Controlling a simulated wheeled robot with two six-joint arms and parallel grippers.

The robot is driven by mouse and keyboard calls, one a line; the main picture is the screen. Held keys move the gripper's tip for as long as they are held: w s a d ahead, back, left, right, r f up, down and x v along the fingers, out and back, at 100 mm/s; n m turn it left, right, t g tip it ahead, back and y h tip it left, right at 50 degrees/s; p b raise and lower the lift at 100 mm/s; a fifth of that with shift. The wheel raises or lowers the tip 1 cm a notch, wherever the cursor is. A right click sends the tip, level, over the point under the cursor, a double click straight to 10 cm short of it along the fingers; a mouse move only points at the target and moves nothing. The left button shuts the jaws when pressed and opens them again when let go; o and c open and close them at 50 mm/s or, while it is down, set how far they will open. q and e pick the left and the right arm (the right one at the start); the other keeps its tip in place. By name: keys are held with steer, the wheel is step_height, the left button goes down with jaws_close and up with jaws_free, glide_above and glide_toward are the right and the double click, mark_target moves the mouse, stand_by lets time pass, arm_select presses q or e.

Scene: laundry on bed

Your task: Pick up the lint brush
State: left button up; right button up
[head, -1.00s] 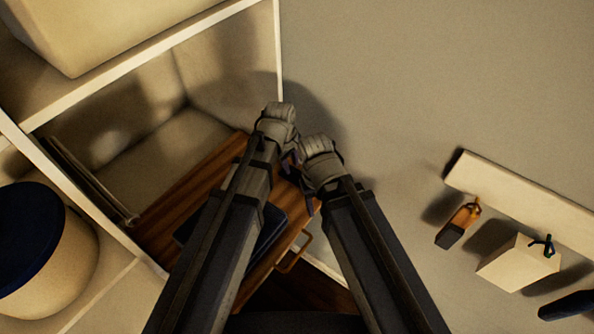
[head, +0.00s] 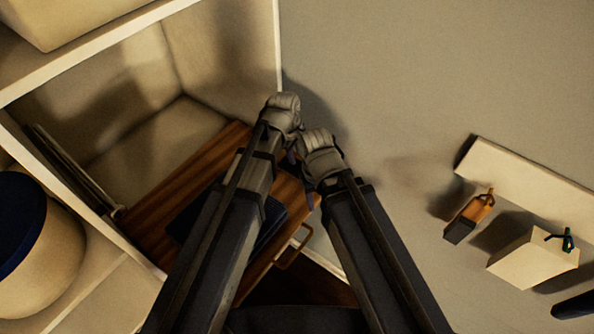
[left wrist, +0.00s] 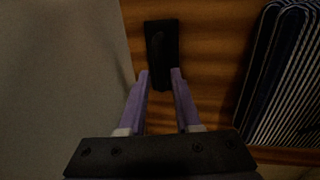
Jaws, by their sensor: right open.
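In the left wrist view a dark, narrow object that looks like the lint brush (left wrist: 162,42) lies on a brown wooden surface (left wrist: 213,55). My left gripper (left wrist: 161,72) has its two purple fingers apart, with the tips at the brush's lower part, one on each side. I cannot tell how far above it they are. In the head view my left gripper (head: 284,115) and right gripper (head: 320,160) are close together over the wooden drawer (head: 190,190). The arms hide the brush and most of the fingers there.
Folded dark blue striped cloth (left wrist: 290,80) lies right of the brush. The drawer has a handle (head: 291,250) at its front. A pale shelf unit (head: 130,45) surrounds it, with a dark-lidded basket (head: 45,255) at left.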

mark_target(297, 161)
arm_select(q)
steer(key=shift+w+d+f+b, duration=0.1)
steer(key=shift+w+f+b, duration=0.05)
steer(key=shift+f+b, duration=0.7)
steer(key=shift+w+d+f+b, duration=0.1)
steer(key=shift+w+f+b, duration=0.1)
steer(key=shift+f+b, duration=0.65)
steer(key=shift+w+d+f+b, duration=0.1)
steer(key=shift+w+f+b, duration=0.05)
steer(key=shift+f+b, duration=0.7)
jaws_close()
